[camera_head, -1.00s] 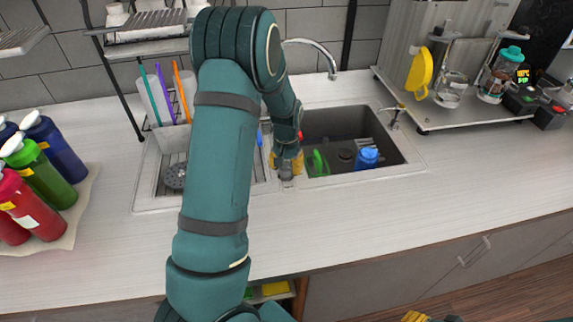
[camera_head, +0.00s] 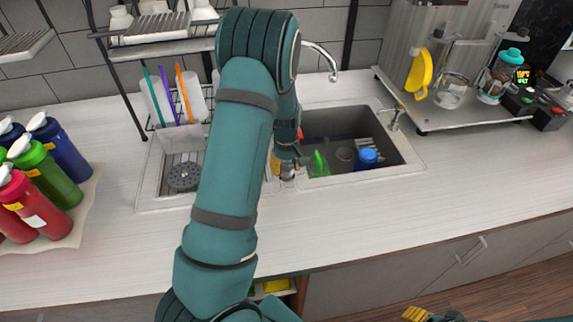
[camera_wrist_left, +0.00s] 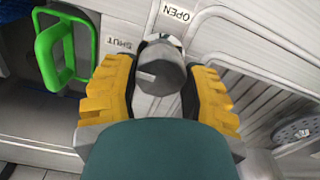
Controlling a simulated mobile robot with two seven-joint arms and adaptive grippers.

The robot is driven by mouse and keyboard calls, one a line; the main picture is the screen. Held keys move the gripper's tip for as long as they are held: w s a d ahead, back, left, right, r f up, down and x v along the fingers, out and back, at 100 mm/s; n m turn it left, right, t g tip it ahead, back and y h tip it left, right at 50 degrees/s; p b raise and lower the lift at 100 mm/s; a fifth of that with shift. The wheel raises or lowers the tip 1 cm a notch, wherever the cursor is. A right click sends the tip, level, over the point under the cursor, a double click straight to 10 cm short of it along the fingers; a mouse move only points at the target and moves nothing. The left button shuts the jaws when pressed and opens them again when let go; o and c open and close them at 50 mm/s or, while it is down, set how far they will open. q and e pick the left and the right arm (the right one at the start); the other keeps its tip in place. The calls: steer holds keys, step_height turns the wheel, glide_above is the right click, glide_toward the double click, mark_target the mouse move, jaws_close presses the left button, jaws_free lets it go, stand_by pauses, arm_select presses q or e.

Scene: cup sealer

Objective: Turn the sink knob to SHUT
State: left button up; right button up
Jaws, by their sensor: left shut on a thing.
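The sink knob (camera_wrist_left: 160,70) is a grey cylinder on the sink's middle ledge, with a small pale mark on its side. In the left wrist view it sits between the yellow fingers of my left gripper (camera_wrist_left: 158,88), which is shut on it. The SHUT label (camera_wrist_left: 122,44) lies left of the knob and the OPEN label (camera_wrist_left: 176,12) above it. In the head view the knob (camera_head: 287,173) shows small below my left gripper (camera_head: 283,163), partly hidden by it. Yellow fingers of my right gripper (camera_head: 415,314) show at the bottom edge; their opening is unclear.
The sink basin (camera_head: 395,150) on the right holds a green-handled item (camera_head: 320,163) and a blue item (camera_head: 367,157). A faucet (camera_head: 327,58) rises behind. Several bottles (camera_head: 45,175) stand at the left. The counter front (camera_head: 400,215) is clear.

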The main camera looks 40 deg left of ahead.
mark_target(286, 166)
arm_select(q)
steer(key=shift+n, duration=0.3)
steer(key=o, duration=1.2)
step_height(286, 166, up, 12)
steer(key=shift+r, duration=0.1)
stand_by(0.5)
